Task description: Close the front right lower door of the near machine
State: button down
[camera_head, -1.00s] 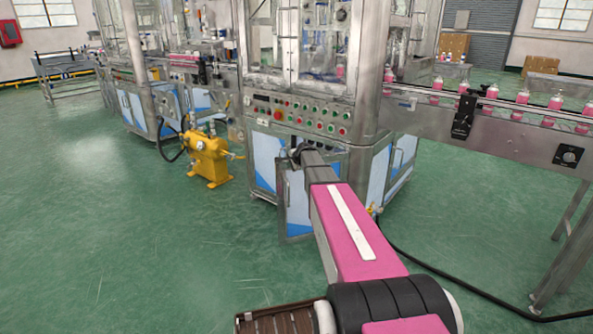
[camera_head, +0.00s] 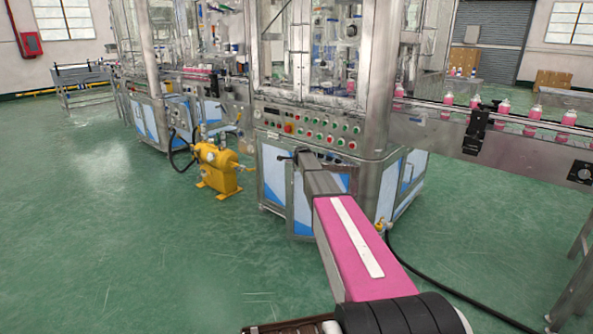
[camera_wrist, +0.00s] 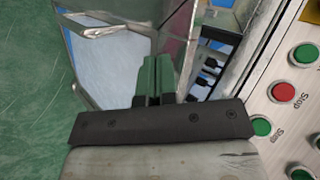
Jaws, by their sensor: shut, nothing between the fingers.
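The near machine's lower door, a blue-and-white panel in a steel frame, shows in the head view (camera_head: 301,206) partly behind my arm. In the wrist view the door panel (camera_wrist: 108,62) is at the left, with a bent metal handle (camera_wrist: 98,31) on it. The door stands ajar: a gap (camera_wrist: 208,66) right of my fingers shows dark electrical parts inside the cabinet. My gripper (camera_wrist: 157,60) is shut and empty, its green-looking fingers side by side near the door's edge. I cannot tell whether they touch the door. In the head view my arm hides most of the gripper.
A control panel with red and green buttons (camera_head: 308,135) sits just above the door. A yellow pump unit (camera_head: 217,166) stands on the floor to the left. A conveyor with pink bottles (camera_head: 530,112) runs to the right. A black cable (camera_head: 430,275) lies on the green floor.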

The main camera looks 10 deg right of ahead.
jog(key=w+d, duration=0.3)
jog(key=w, duration=0.3)
jog(key=w+d+m+h, duration=0.1)
jog(key=w+d, duration=0.3)
jog(key=w, duration=0.3)
jog(key=shift+m, duration=0.3)
